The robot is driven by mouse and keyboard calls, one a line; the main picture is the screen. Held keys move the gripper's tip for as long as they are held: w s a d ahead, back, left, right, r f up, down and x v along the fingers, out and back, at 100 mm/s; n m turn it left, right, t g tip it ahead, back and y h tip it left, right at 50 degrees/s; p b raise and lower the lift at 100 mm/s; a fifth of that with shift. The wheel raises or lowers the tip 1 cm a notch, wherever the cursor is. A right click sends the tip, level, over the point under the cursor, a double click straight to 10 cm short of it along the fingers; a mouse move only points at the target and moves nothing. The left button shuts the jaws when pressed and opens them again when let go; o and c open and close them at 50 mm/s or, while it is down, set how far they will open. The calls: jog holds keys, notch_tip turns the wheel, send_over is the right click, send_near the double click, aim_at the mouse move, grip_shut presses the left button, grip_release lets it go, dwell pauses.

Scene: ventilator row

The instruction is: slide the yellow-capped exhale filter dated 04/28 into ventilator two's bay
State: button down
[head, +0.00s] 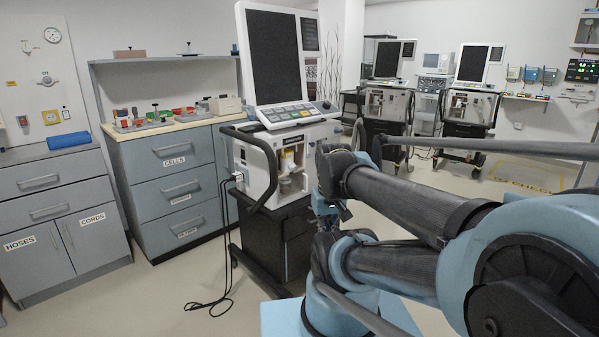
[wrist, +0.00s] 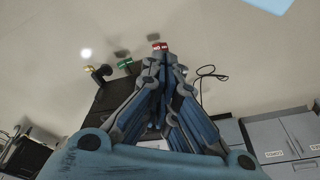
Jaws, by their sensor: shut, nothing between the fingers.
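The nearest ventilator (head: 275,160) stands on a dark cart in the middle of the head view, with a large black screen above it. Its front has an open recess holding a pale cylinder with a yellowish part (head: 286,184); no date is readable. Two more ventilators stand at the back, one on the left (head: 388,105) and one on the right (head: 470,105); no numbers are readable. My gripper (wrist: 160,58) is shut and empty in the wrist view. A small red part with white marking (wrist: 160,46) shows just beyond its fingertips. In the head view my arm hides the fingertips.
In the wrist view a green part (wrist: 125,63) and a black part with a yellowish end (wrist: 97,73) stand left of the fingers. A counter with drawers (head: 176,185) carries coloured bins. A blue roll (head: 69,140) lies on the left cabinet. Cables trail on the floor.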

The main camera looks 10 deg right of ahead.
aim_at(289, 161)
jog(key=w+r+n, duration=0.1)
jog(key=w+r, duration=0.3)
jog(key=w, duration=0.5)
jog(key=w+d+r+n+y, duration=0.15)
jog(key=w+r, duration=0.25)
jog(key=w, duration=0.6)
jog(key=w+r+n, duration=0.2)
jog(key=w+r, duration=0.2)
jog(key=w, duration=0.5)
jog(key=w+d, duration=0.1)
jog(key=w, duration=0.8)
jog(key=w+a+f+n, duration=0.1)
jog(key=w+a+f, duration=0.2)
jog(key=w+f, duration=0.3)
jog(key=shift+w+a+f+t, duration=0.15)
jog(key=shift+w+f+t, duration=0.2)
jog(key=shift+f, duration=1.75)
jog(key=shift+s, duration=0.1)
